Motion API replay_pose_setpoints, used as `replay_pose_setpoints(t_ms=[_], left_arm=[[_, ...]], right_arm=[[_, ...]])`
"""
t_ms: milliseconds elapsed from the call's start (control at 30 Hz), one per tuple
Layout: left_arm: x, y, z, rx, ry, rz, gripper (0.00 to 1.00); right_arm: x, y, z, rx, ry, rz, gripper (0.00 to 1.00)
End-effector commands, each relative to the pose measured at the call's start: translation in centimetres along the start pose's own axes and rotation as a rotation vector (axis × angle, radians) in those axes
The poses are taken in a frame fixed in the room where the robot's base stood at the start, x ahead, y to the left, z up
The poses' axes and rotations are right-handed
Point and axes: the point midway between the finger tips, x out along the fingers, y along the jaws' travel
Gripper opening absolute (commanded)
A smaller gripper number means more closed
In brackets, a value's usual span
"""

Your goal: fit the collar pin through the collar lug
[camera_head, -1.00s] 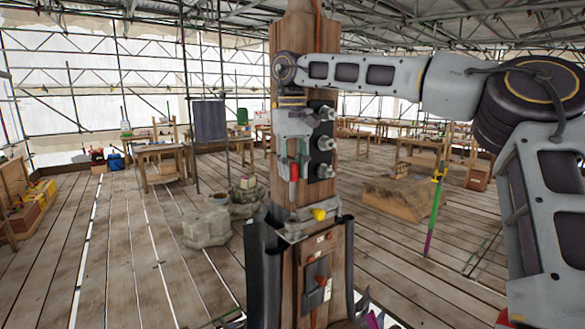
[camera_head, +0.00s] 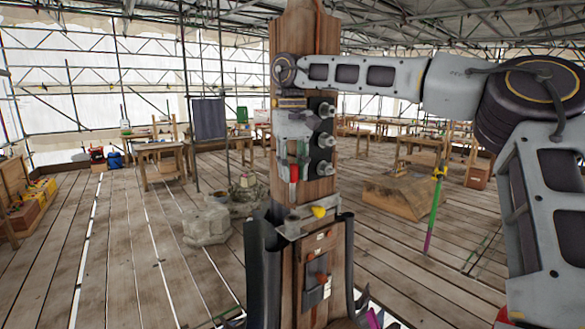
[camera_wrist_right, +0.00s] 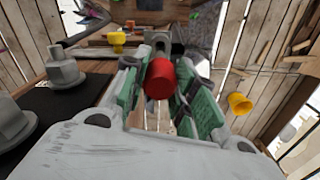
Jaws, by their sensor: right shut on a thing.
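The collar pin, with a red grip (camera_head: 293,172), is held upright by my right gripper (camera_head: 293,157) in front of the wooden post. In the right wrist view the pin's red end (camera_wrist_right: 160,78) sits between the green pads of the right gripper (camera_wrist_right: 160,95). The grey collar (camera_head: 310,222) wraps the post below the pin. A grey lug with an opening (camera_wrist_right: 160,42) shows just beyond the red end in the right wrist view. My left gripper is not seen.
A yellow knob (camera_head: 319,211) sits on the collar, right of the pin. A black plate with several metal bolts (camera_head: 326,140) is close beside my right gripper. A yellow cup-like part (camera_wrist_right: 240,105) shows in the right wrist view. Stone blocks (camera_head: 206,225) stand on the floor.

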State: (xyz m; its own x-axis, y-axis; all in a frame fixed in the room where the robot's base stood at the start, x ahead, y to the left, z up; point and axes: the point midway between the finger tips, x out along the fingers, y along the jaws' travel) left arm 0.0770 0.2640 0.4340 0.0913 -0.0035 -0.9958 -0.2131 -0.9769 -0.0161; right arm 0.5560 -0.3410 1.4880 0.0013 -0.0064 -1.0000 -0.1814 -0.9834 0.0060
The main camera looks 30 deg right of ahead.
Motion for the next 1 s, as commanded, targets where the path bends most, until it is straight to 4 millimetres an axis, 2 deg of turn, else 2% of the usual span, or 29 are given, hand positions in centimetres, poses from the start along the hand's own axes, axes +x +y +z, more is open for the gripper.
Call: replay_pose_setpoints(t_ms=[1000], left_arm=[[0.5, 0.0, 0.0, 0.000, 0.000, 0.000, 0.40]], right_arm=[[1.6, 0.0, 0.0, 0.000, 0.000, -0.001, 0.00]])
